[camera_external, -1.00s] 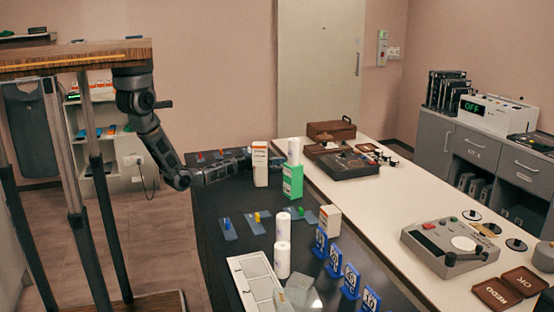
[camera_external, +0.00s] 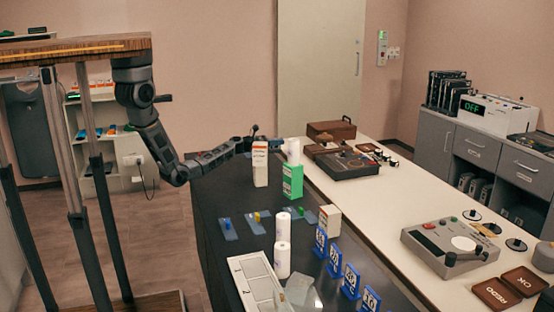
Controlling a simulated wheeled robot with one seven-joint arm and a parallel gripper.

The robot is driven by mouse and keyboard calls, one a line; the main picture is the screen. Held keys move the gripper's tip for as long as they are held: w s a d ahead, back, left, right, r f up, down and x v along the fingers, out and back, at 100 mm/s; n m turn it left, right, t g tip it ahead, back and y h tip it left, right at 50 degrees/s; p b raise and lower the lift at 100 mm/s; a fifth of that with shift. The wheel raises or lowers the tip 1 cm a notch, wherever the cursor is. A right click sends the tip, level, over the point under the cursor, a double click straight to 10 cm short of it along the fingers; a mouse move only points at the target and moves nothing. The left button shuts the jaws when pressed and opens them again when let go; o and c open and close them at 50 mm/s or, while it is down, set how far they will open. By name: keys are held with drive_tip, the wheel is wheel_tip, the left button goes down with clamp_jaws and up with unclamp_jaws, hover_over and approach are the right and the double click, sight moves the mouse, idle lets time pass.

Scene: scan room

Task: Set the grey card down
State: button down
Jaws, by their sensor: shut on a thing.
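My gripper (camera_external: 252,141) is in the air over the far end of the dark table (camera_external: 215,190), just behind the top of a white-and-orange box (camera_external: 260,172). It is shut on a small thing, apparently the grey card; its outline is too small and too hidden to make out. Several blue-grey cards lie flat on the table, among them one with a blue knob (camera_external: 229,236) and one with a yellow knob (camera_external: 257,226).
A green box (camera_external: 292,187) and white cylinders (camera_external: 283,255) stand upright on the table. Blue numbered stands (camera_external: 335,262) line its right side, next to a white counter (camera_external: 400,205). A numbered white tray (camera_external: 238,266) lies at the near end.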

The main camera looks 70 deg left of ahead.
drive_tip(key=s+a+r+n+g+y, duration=0.1)
drive_tip(key=s+a+n+y, duration=0.25)
drive_tip(key=s, duration=0.95)
drive_tip(key=s+a+n+y, duration=0.2)
drive_tip(key=s+y, duration=0.3)
drive_tip(key=s, duration=0.9)
drive_tip(key=a+f, duration=0.2)
drive_tip(key=a, duration=0.1)
drive_tip(key=a+f+b, duration=0.1)
drive_tip(key=a+f, duration=0.1)
drive_tip(key=a, duration=0.2)
drive_tip(key=a+f+b, duration=0.1)
drive_tip(key=a+f, duration=0.1)
drive_tip(key=a, duration=0.1)
drive_tip(key=shift+s+a+f, duration=0.1)
drive_tip(key=shift+a+f, duration=0.2)
drive_tip(key=shift+a, duration=0.1)
drive_tip(key=shift+a+f, duration=0.15)
drive_tip(key=shift+f+b, duration=0.55)
drive_tip(key=shift+f, duration=1.4)
drive_tip(key=shift+f, duration=0.2)
drive_tip(key=c, duration=1.2)
unclamp_jaws()
drive_tip(key=shift+r, duration=0.1)
drive_tip(key=shift+c, duration=0.2)
